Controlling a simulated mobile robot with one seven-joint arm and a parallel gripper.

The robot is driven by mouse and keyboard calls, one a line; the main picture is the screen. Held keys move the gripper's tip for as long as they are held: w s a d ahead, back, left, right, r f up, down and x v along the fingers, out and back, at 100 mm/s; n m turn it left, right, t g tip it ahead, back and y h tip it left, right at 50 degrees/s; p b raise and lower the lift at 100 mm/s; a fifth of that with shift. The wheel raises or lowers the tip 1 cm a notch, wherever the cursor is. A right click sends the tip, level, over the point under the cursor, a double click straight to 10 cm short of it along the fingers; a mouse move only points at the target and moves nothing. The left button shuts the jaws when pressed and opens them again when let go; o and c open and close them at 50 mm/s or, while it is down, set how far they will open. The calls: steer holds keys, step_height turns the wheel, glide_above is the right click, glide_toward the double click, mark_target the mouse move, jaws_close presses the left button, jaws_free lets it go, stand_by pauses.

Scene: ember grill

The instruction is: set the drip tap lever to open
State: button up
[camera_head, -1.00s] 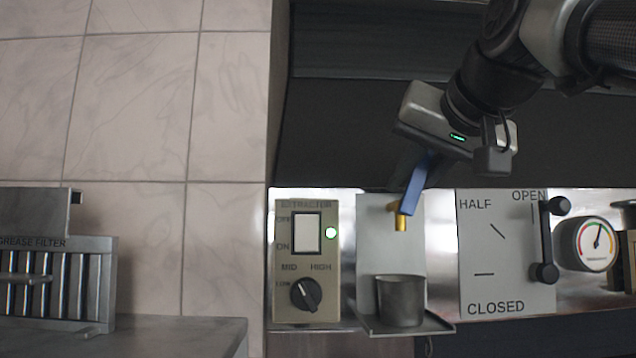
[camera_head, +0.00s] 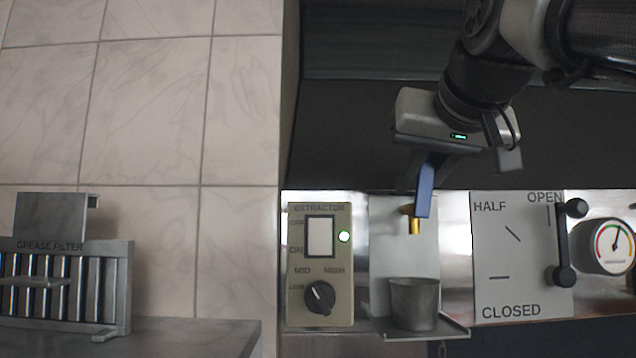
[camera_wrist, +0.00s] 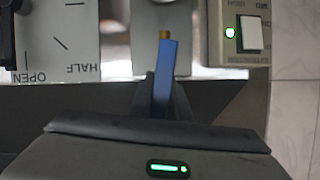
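The drip tap's blue lever (camera_head: 424,192) stands nearly upright in the head view, in front of its brass spout (camera_head: 415,226). The lever (camera_wrist: 163,78) also shows in the wrist view, slightly slanted, with the spout (camera_wrist: 165,34) beyond its tip. My gripper (camera_wrist: 162,92) has its dark fingers on both sides of the lever, with no clear gap seen, and looks shut on it. In the head view the fingers are dark against the dark background and partly behind the lever. A metal cup (camera_head: 414,305) stands below the spout.
Left of the tap is the extractor panel (camera_head: 320,265) with a switch and knob. Right of it are a HALF/OPEN/CLOSED plate (camera_head: 510,265), a black handle (camera_head: 563,250) and a round gauge (camera_head: 607,245). A grease filter (camera_head: 65,285) stands far left.

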steer(key=o, duration=0.4)
steer(key=shift+c, duration=0.2)
steer(key=v, duration=1.7)
steer(key=shift+s, duration=0.15)
